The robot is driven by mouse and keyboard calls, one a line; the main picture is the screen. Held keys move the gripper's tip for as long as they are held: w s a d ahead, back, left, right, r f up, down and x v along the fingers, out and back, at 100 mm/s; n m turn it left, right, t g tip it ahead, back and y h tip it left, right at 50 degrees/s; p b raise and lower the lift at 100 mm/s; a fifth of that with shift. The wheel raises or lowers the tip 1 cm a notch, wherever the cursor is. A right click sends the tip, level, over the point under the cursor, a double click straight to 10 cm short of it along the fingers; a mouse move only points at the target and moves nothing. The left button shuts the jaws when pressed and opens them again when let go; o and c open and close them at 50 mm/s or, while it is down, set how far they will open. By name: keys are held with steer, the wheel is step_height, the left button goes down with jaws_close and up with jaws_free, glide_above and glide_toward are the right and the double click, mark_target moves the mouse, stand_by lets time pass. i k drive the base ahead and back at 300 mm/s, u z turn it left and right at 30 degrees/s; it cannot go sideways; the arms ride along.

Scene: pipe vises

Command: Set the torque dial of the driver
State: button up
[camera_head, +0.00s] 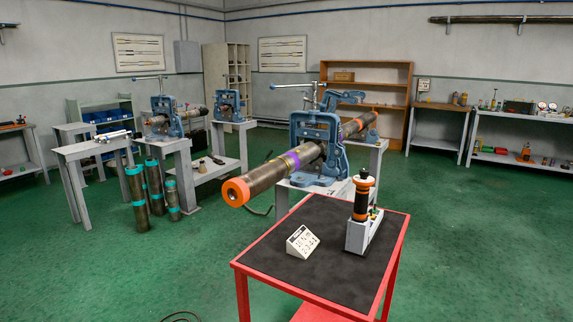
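The driver (361,199) stands upright in a light grey holder (358,237) on the right part of a red table with a black top. The torque dial cannot be told apart clearly at this size. A small white sloped card (301,241) with dark print stands on the table to the left of the driver; the print is too small to read. My gripper is not in view.
The red table (262,275) has bare black top in front of the driver. Behind it, a blue vise (318,135) holds a long pipe (267,177) whose orange end juts left. Dark pipes (137,199) stand on the floor at left. Green floor is free at right.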

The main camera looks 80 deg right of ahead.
mark_target(363, 174)
steer(key=u, duration=0.15)
steer(key=k, duration=0.75)
steer(key=z, duration=1.6)
